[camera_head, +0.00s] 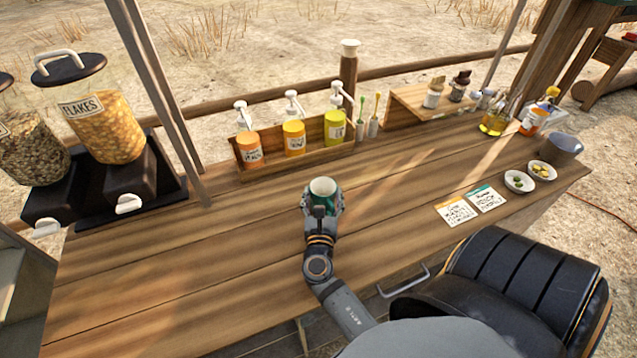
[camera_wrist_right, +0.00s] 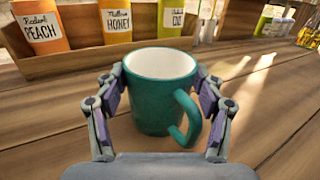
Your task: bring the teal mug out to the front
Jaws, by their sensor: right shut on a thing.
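The teal mug (camera_head: 323,188) with a white inside stands upright near the middle of the wooden counter in the head view. It fills the middle of the right wrist view (camera_wrist_right: 158,95), with its handle toward the lower right. My right gripper (camera_head: 320,205) has its fingers on either side of the mug and is shut on it. In the right wrist view the gripper (camera_wrist_right: 158,100) shows both fingers against the mug's sides. The mug looks empty. Whether its base touches the counter is hard to tell. My left gripper is not in view.
Behind the mug a wooden rack (camera_head: 290,150) holds several pump bottles. Two cards (camera_head: 470,205) and two small bowls (camera_head: 520,182) lie to the right. Flakes dispensers (camera_head: 105,125) stand at the left. The wooden counter (camera_head: 180,270) is bare in front of the mug and to its left.

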